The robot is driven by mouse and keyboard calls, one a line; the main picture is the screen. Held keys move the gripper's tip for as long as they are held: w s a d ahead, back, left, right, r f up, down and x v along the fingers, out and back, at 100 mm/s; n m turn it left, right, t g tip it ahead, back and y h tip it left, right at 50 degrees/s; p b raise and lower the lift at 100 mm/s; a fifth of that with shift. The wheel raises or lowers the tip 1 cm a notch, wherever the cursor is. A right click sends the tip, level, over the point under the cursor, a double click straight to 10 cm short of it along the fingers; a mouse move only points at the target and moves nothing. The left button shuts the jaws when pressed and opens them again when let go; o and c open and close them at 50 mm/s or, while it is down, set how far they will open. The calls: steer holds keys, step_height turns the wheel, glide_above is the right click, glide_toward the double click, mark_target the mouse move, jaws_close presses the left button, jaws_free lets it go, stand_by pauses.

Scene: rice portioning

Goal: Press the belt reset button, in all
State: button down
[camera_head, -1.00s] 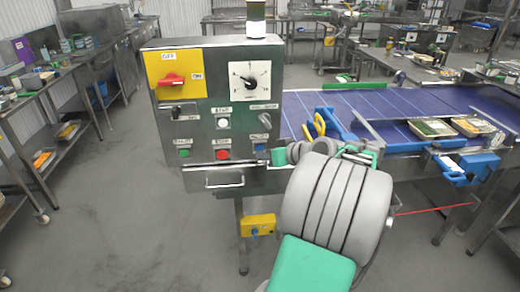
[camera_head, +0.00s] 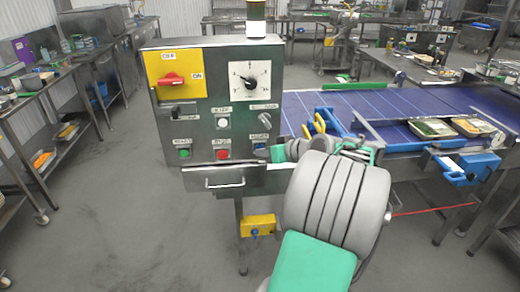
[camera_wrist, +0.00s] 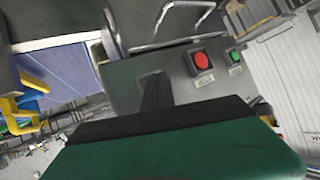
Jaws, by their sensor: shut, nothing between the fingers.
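The metal control box (camera_head: 197,115) stands upright in the head view. Its lower row has a green button (camera_head: 184,153), a red button (camera_head: 223,154) and a blue button (camera_head: 260,148), each under a small label too blurred to read surely. My gripper (camera_head: 276,153) is shut and empty, its green tip just right of the blue button; I cannot tell whether they touch. In the wrist view my gripper (camera_wrist: 158,112) fills the lower middle, with the red button (camera_wrist: 201,61) and green button (camera_wrist: 235,56) beyond it. The blue button is hidden there.
A red rotary switch (camera_head: 171,79) on a yellow plate, a white dial (camera_head: 249,82) and a white button (camera_head: 222,123) sit higher on the box. A drawer handle (camera_head: 224,184) sticks out below. The blue belt (camera_head: 350,101) with food trays (camera_head: 432,128) lies right. Floor left is clear.

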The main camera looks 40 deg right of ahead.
steer(key=shift+w+d, duration=0.15)
steer(key=shift+w, duration=0.05)
steer(key=shift+s, duration=0.1)
stand_by(0.4)
steer(key=shift+s+a+b, duration=0.35)
steer(key=shift+s+a, duration=0.2)
steer(key=shift+s, duration=0.1)
steer(key=s+a, duration=0.1)
steer(key=s, duration=0.1)
steer(key=s+a+b, duration=0.1)
steer(key=s, duration=0.1)
steer(key=shift+a, duration=0.4)
stand_by(0.4)
